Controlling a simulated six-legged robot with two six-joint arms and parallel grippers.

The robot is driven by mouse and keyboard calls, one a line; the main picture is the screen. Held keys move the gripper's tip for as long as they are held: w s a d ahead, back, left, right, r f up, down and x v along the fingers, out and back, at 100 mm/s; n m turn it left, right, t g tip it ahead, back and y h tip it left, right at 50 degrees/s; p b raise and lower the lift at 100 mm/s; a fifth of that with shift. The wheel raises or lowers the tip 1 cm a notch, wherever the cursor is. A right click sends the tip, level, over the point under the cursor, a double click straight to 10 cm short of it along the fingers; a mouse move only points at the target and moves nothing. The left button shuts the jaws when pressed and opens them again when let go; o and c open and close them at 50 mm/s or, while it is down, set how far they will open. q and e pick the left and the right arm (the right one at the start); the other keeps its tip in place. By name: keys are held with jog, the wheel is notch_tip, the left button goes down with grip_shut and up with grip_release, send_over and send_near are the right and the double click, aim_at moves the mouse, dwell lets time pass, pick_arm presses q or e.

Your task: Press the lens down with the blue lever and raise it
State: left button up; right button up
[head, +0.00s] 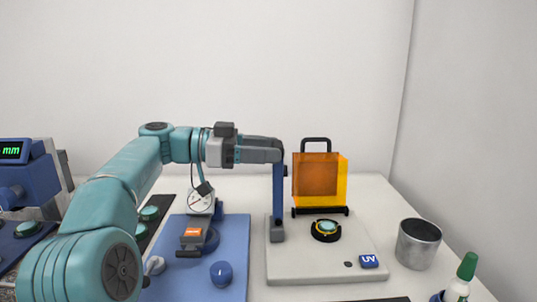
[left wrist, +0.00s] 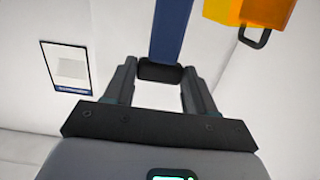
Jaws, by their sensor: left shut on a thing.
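The blue lever (head: 279,190) stands upright from a grey block at the left edge of the pale grey plate (head: 290,271). My left gripper (head: 280,150) is at the lever's top, shut on its dark end piece. In the left wrist view the blue lever (left wrist: 171,28) runs up from the dark end piece (left wrist: 160,72), which lies between the two fingers of my left gripper (left wrist: 160,85). The lens (head: 327,227), greenish, sits in a black ring on the plate, to the right of the lever and apart from it. My right gripper is not in view.
An orange shield (head: 318,178) stands behind the lens. A UV button (head: 369,261) is at the plate's front right. A metal cup (head: 418,243) and a green-capped bottle (head: 460,280) stand at the right. A blue base (head: 235,240) with a dial gauge (head: 200,200) lies left.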

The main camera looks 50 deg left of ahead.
pick_arm(q)
jog(key=shift+s+a+f, duration=0.1)
jog(key=shift+s+f, duration=0.05)
jog(key=shift+f, duration=0.05)
grip_shut()
jog(key=o, duration=1.5)
grip_release()
jog(key=shift+s+a, duration=0.1)
jog(key=p+v, duration=0.2)
jog(key=v, duration=0.9)
jog(key=shift+s+a, duration=0.25)
jog(key=shift+s, duration=0.1)
jog(key=shift+s, duration=0.1)
